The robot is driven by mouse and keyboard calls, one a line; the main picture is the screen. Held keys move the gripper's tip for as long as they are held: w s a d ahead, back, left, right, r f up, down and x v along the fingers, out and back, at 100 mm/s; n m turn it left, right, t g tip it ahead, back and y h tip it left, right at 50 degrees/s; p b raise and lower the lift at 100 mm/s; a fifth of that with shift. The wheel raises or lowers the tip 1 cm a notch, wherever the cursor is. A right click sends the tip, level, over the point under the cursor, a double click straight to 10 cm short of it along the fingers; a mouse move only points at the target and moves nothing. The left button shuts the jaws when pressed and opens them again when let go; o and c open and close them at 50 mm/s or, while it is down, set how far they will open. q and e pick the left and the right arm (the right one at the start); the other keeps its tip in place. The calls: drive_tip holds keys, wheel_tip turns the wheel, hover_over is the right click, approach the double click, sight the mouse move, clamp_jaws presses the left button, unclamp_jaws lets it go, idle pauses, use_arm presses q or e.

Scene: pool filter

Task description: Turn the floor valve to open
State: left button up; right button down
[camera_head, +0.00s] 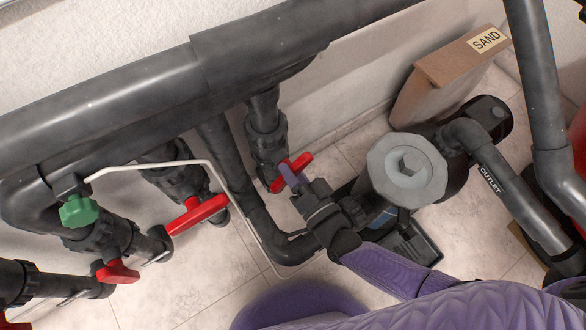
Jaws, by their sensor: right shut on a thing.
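A red valve handle (301,161) sits on the dark grey valve body (266,143) of a vertical pipe, low near the wall and floor. My right gripper (291,175), with purple finger parts, is shut on this handle. The handle lies slanted, with red showing on both sides of the fingers; its middle is partly hidden by them. My right arm comes in from the lower right. My left gripper is out of view.
Thick grey pipes cross above. Other red handles (197,214) (118,272) and a green knob (79,211) are at left, near a thin white pipe (150,165). A grey-lidded pump (407,168), a pipe marked OUTLET (497,190) and a SAND box (445,80) stand right.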

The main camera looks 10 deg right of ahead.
drive_tip(key=n+p, duration=0.1)
drive_tip(key=n, duration=0.4)
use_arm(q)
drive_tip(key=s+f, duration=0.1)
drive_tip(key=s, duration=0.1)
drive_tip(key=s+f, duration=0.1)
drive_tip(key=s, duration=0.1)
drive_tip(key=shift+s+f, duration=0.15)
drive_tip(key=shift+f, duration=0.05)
use_arm(e)
drive_tip(key=n, duration=0.5)
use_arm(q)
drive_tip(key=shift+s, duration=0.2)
use_arm(e)
drive_tip(key=shift+n, duration=0.3)
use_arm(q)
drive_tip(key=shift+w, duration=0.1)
use_arm(e)
drive_tip(key=shift+c, duration=1.6)
unclamp_jaws()
use_arm(q)
drive_tip(key=shift+p, duration=0.3)
use_arm(e)
drive_tip(key=shift+s, duration=0.1)
